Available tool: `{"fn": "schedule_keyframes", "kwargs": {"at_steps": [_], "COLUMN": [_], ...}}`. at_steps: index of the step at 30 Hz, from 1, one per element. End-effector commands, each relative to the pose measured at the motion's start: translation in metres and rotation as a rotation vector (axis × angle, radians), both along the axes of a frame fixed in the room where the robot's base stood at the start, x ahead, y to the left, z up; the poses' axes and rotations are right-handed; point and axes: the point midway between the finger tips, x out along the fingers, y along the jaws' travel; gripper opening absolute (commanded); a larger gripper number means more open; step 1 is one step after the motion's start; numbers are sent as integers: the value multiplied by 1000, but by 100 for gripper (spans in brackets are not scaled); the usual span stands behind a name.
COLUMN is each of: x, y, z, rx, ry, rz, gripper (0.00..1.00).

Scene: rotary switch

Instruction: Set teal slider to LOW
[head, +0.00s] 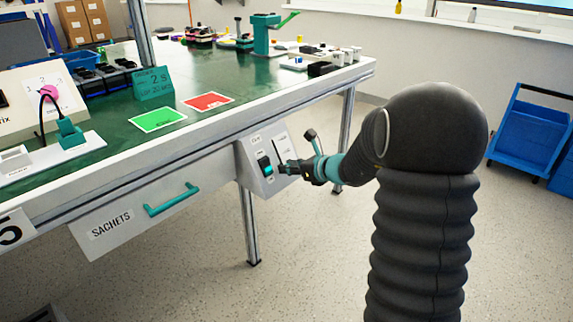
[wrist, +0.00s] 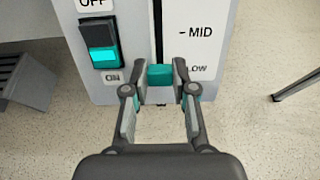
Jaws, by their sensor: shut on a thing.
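The teal slider (wrist: 160,74) is a small block on a dark vertical slot (wrist: 158,25) in a light grey panel (wrist: 137,20). It sits below the MID mark (wrist: 200,32), about level with the LOW label (wrist: 202,69), whose left edge is partly covered by a finger. My gripper (wrist: 160,71) is shut on the slider, one fingertip on each side. In the head view my gripper (head: 287,168) reaches the panel (head: 253,150) under the bench edge, and the slider cannot be made out there.
A black and teal rocker switch (wrist: 100,43), labelled OFF above and ON below, is close left of the slider. A SACHETS drawer (head: 115,222) with a teal handle (head: 172,200) is left of the panel. A bench leg (head: 249,225) stands below. Open floor lies to the right.

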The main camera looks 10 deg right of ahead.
Motion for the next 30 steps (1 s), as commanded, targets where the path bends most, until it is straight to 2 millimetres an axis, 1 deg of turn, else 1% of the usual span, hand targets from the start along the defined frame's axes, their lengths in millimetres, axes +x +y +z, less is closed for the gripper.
{"fn": "schedule_keyframes", "kwargs": {"at_steps": [1, 9, 10, 11, 12, 13, 23, 26, 30], "x": [-1, -3, -3, -3, -3, -3, -3, -8, -24], "y": [-1, -2, -2, -2, -2, -2, -2, -6, -18], "z": [-7, -7, -7, -7, -7, -7, -4, -1, 8], "rx": [0, -1, -1, -1, -1, -1, -1, -1, -2], "ry": [3, 6, 6, 6, 6, 5, 2, 0, 0], "rz": [-1, -1, -1, -1, -1, -1, 0, -2, -2], "gripper": [0, 0, 28, 36, 46, 52, 52, 52, 52]}}
